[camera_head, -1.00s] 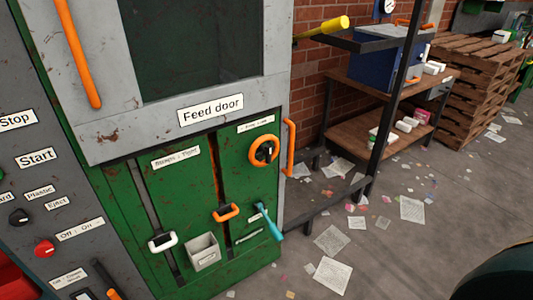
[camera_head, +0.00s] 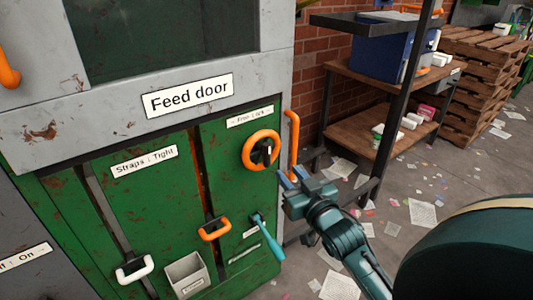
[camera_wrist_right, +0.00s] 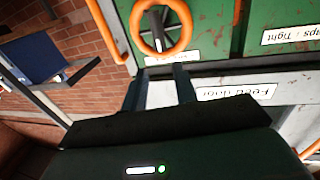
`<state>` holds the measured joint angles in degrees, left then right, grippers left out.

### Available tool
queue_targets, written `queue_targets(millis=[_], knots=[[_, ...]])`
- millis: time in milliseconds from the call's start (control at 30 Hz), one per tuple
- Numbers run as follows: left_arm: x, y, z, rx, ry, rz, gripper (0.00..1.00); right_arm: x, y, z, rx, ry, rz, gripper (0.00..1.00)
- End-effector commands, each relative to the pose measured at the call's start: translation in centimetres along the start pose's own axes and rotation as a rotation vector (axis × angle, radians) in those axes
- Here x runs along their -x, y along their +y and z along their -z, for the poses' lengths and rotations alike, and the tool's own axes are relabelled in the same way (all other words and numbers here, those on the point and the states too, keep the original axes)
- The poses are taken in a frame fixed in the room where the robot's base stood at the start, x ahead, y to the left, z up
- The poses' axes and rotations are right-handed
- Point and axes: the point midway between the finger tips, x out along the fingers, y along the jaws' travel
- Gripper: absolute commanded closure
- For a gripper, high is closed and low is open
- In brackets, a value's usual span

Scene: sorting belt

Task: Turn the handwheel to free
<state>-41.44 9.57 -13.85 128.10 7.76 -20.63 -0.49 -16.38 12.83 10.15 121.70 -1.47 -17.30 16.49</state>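The orange handwheel (camera_head: 262,151) with a black hub is on the green panel below the feed door, under a small label (camera_head: 250,117) that seems to read "Free : Lock". A light mark shows on the hub; I cannot tell which word it points to. My right gripper (camera_head: 291,176) is just below and right of the wheel in the head view, apart from it, its two fingers spread and empty. In the right wrist view, turned upside down, the wheel (camera_wrist_right: 160,28) lies beyond the open fingers (camera_wrist_right: 159,90). My left gripper is not in view.
A vertical orange handle (camera_head: 292,140) stands right beside the wheel. An orange handle (camera_head: 215,229), a teal lever (camera_head: 267,237), a white handle (camera_head: 134,269) and a small grey bin (camera_head: 187,275) are lower on the panel. A shelf rack (camera_head: 390,110) stands to the right. Papers litter the floor.

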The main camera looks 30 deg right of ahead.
Motion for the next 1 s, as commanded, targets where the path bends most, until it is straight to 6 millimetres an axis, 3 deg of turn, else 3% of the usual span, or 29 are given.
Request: queue_targets(millis=[300, 500, 700, 1000], knots=[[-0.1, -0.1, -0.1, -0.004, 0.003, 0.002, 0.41, -6.6, 0.0, 0.1, 0.002, 0.001, 0.000, 0.71], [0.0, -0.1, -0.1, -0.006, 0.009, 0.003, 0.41, -9.9, 0.0, 0.0, 0.002, -0.001, 0.000, 0.71], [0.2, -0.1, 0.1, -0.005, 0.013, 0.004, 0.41, -11.4, -0.1, 0.0, 0.002, -0.002, 0.001, 0.71], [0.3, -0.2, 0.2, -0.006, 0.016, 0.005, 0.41, -11.6, -0.1, 0.0, 0.001, -0.002, 0.001, 0.71]])
